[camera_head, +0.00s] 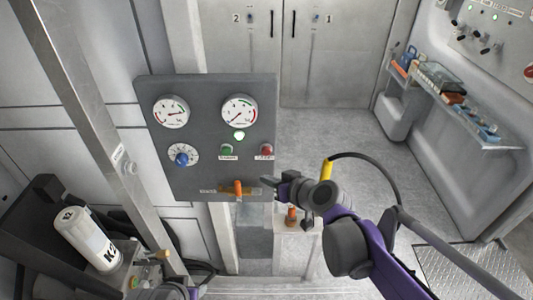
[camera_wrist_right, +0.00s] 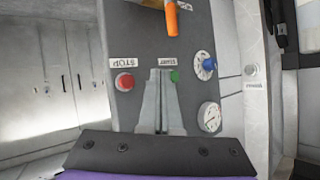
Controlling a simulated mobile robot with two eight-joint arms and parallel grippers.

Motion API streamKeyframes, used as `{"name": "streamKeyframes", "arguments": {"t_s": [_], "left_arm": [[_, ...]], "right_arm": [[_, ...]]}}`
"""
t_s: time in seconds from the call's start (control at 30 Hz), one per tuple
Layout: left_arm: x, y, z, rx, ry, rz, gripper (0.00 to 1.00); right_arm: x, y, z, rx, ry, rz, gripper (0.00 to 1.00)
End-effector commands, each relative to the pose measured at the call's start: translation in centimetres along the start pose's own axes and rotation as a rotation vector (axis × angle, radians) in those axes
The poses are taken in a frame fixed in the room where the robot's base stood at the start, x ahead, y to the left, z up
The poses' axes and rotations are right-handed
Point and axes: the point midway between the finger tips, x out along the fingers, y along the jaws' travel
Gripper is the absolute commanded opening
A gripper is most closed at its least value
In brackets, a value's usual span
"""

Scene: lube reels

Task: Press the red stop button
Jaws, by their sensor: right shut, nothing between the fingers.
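A dark grey control panel (camera_head: 205,175) faces me left of centre in the head view. The red stop button (camera_head: 266,150) is at its right edge; in the wrist view it (camera_wrist_right: 124,82) sits under an upside-down STOP label, unobstructed. The green start button (camera_head: 226,150) is beside it, and shows in the wrist view too (camera_wrist_right: 174,76). My right gripper (camera_head: 264,182) is shut and empty, just below the red button in the head view. In the wrist view its fingertips (camera_wrist_right: 161,71) appear between the two buttons, nearer the green one. I see no contact with the red button.
The panel also carries two gauges (camera_head: 240,111), a blue knob (camera_head: 182,158), a lit green lamp (camera_head: 239,135) and an orange lever (camera_head: 238,188) close to my right gripper. A white bottle (camera_head: 88,240) stands lower left. A shelf (camera_head: 455,105) lines the right wall.

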Motion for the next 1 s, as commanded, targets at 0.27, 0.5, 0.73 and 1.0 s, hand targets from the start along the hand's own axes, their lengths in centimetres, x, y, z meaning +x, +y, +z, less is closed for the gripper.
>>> {"name": "streamKeyframes", "arguments": {"t_s": [0.27,0.5,0.73,1.0], "left_arm": [[0.8,0.0,0.9,0.000,-0.008,0.000,0.50],[0.6,0.0,0.7,0.000,-0.006,0.000,0.50],[0.5,0.0,0.6,0.000,-0.006,0.000,0.50],[0.5,0.0,0.6,0.000,-0.006,0.000,0.50]], "right_arm": [[2.9,2.1,-1.8,0.002,-0.001,0.001,0.00],[4.6,3.5,-3.4,0.001,0.001,0.001,0.00],[5.3,3.9,-3.8,0.000,0.000,0.001,0.00],[5.3,3.9,-3.8,0.000,0.000,0.001,0.00]]}}
